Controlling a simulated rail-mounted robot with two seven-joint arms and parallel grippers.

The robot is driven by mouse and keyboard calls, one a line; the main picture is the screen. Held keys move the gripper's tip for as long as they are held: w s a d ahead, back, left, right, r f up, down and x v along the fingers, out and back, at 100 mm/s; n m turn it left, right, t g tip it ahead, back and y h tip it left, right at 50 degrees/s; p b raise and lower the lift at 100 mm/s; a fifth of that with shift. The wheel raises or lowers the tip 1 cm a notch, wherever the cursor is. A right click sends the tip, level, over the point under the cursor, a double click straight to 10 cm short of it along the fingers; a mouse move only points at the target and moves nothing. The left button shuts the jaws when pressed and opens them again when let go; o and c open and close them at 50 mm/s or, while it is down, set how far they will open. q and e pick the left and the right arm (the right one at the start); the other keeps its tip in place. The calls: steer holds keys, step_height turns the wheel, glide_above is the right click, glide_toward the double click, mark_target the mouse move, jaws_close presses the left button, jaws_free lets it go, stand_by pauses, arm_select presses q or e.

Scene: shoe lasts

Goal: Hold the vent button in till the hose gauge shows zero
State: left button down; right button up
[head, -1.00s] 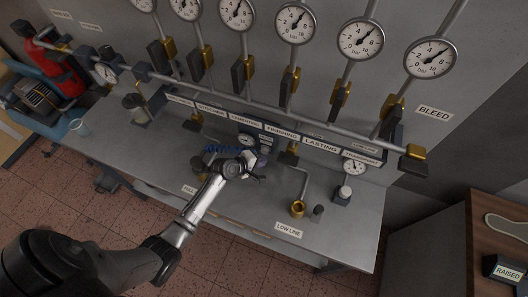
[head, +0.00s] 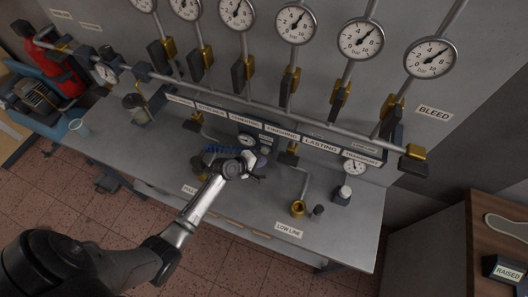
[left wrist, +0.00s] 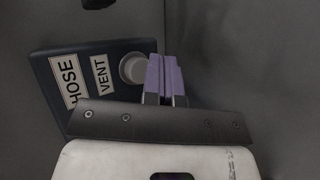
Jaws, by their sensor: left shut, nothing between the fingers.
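In the left wrist view a dark panel (left wrist: 95,75) carries the labels HOSE and VENT. The round pale vent button (left wrist: 132,68) sticks out beside the VENT label. My left gripper (left wrist: 163,62) has its purple fingers shut and empty, at the button's right edge in the picture. I cannot tell whether they touch it. In the head view my left gripper (head: 258,162) is low over the bench, in front of a small gauge (head: 247,140) on a dark box. That gauge's needle is too small to read. The button is hidden there. My right gripper is not in view.
Several large gauges, one of them at the far right (head: 431,58), line the wall above brass valves and a long pipe (head: 300,112). A brass fitting (head: 297,208) stands on the grey bench (head: 345,235) near the LOW LINE label (head: 289,230). The bench's front right is mostly clear.

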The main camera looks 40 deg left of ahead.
arm_select(q)
steer(key=shift+w, duration=0.15)
steer(key=shift+w+a, duration=0.15)
steer(key=shift+w, duration=0.15)
steer(key=shift+w, duration=0.15)
stand_by(0.7)
steer(key=shift+w+a, duration=0.15)
steer(key=shift+w, duration=0.15)
stand_by(0.5)
stand_by(0.7)
stand_by(1.0)
stand_by(0.6)
